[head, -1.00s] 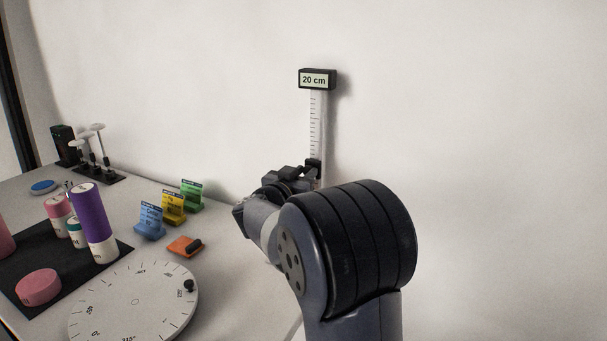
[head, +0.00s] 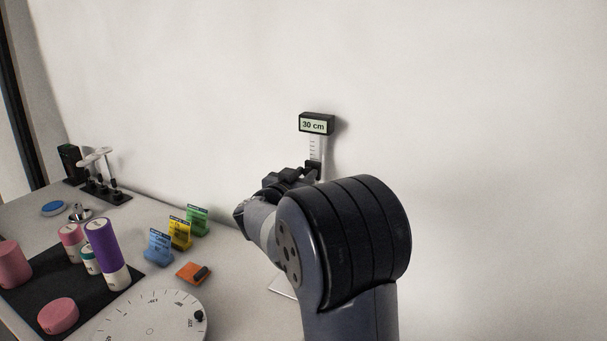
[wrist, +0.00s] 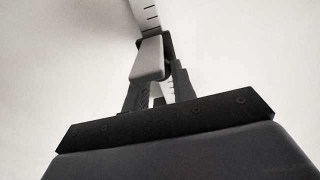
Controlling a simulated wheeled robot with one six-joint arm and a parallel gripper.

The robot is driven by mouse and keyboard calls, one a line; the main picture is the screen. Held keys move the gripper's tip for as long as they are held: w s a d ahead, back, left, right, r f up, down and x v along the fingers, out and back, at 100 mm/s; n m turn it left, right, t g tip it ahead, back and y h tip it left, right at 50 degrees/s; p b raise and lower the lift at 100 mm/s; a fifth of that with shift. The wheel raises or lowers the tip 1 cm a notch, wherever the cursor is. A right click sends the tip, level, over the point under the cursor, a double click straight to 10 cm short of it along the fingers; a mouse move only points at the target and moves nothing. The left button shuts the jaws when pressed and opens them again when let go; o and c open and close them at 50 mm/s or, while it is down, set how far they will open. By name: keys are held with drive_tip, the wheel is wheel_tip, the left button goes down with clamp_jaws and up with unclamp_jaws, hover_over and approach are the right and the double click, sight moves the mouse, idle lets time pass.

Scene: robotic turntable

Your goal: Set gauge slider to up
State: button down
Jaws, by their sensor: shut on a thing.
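The gauge is a vertical white scale (head: 315,149) with black tick marks on the wall, topped by a black display box (head: 317,124) that reads 30 cm. The dark slider (head: 313,167) sits on the scale a little below the display. My gripper (head: 300,175) is at the slider, partly hidden behind my arm in the head view. In the wrist view my gripper (wrist: 157,90) is shut on the light grey slider handle (wrist: 149,60), and the ticked scale (wrist: 145,14) runs up behind it.
A white turntable dial (head: 150,322) is at lower left. The wall right of the gauge is bare.

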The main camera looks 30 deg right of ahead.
drive_tip(key=shift+r, duration=0.35)
drive_tip(key=c, duration=1.6)
unclamp_jaws()
drive_tip(key=o, duration=0.4)
drive_tip(key=shift+f, duration=0.1)
drive_tip(key=shift+a, duration=0.15)
drive_tip(key=b+v, duration=0.2)
drive_tip(key=v, duration=0.8)
drive_tip(key=shift+s+a, duration=0.2)
drive_tip(key=shift+s, duration=0.1)
